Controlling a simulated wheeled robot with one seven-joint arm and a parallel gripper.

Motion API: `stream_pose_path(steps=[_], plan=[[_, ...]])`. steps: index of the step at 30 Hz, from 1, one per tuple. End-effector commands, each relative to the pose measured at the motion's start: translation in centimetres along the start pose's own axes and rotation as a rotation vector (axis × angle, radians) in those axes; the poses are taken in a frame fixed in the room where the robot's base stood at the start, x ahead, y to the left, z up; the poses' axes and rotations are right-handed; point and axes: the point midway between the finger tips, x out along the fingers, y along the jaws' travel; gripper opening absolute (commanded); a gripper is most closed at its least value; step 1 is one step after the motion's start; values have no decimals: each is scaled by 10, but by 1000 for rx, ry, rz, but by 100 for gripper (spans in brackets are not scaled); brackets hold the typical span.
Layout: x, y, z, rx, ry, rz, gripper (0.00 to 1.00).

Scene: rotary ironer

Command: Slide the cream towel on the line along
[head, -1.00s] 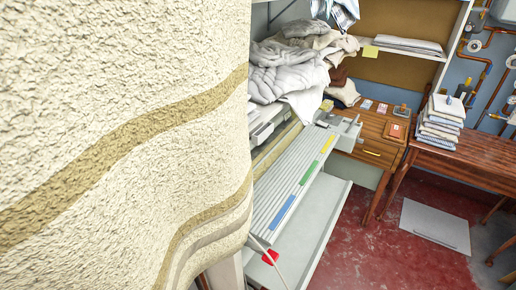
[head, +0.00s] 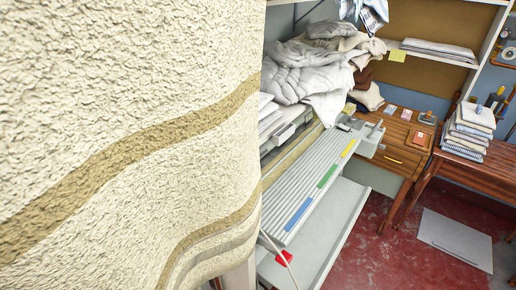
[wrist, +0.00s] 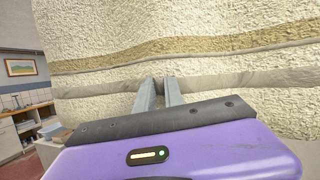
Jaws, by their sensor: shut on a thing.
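The cream towel (head: 120,90) hangs very close to the head camera and fills the left half of that view. It has a rough pile and tan bands across it. In the wrist view the towel (wrist: 230,25) fills most of the picture behind my gripper (wrist: 160,88). The two grey fingers are close together at the towel's lower bands and shut on its cloth. The fingertips are partly lost against the cloth. My gripper is hidden in the head view. The line itself is not visible.
The rotary ironer (head: 310,175) with coloured strips stands right of the towel, a red-tipped rod (head: 284,258) before it. Crumpled grey linen (head: 312,72) lies behind. A wooden desk (head: 400,140) and a table with folded cloths (head: 470,130) stand at right. Red floor (head: 385,245) shows between.

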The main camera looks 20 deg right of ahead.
Motion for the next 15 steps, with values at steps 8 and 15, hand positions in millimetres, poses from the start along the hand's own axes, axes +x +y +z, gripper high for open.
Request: stream_pose_path(steps=[8,15], plan=[[4,16,0,0,1,3,0],[7,28,1,-1,0,4,0]])
